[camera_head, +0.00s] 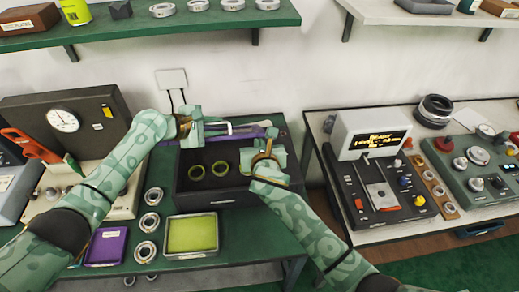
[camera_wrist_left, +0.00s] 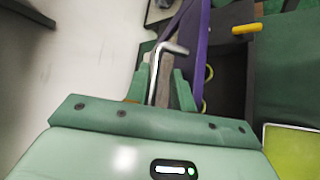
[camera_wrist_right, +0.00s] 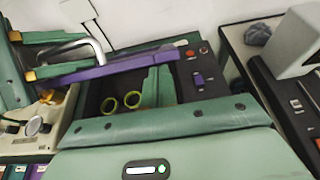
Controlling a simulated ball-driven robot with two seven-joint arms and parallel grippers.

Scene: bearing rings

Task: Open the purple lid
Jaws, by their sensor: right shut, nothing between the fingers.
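The purple lid (camera_head: 249,130) stands raised along the back of a dark box (camera_head: 229,198), and the box's inside shows. A bent silver handle (camera_head: 230,126) is on the lid's far side. My left gripper (camera_head: 196,126) is at the lid's left end, its fingers apart; the handle (camera_wrist_left: 166,53) shows between them in the left wrist view. The lid (camera_wrist_right: 119,66) appears as a long purple edge in the right wrist view. My right gripper (camera_head: 263,150) is shut and empty, over the right part of the box; its fingers (camera_wrist_right: 158,82) show together in its wrist view.
Two yellow-green rings (camera_head: 208,171) lie inside the box. A yellow-green tray (camera_head: 191,234), several metal rings (camera_head: 149,222) and a purple tray (camera_head: 105,246) are in front and left. A gauge panel (camera_head: 62,120) stands left, a display console (camera_head: 372,137) right. A shelf (camera_head: 180,27) hangs above.

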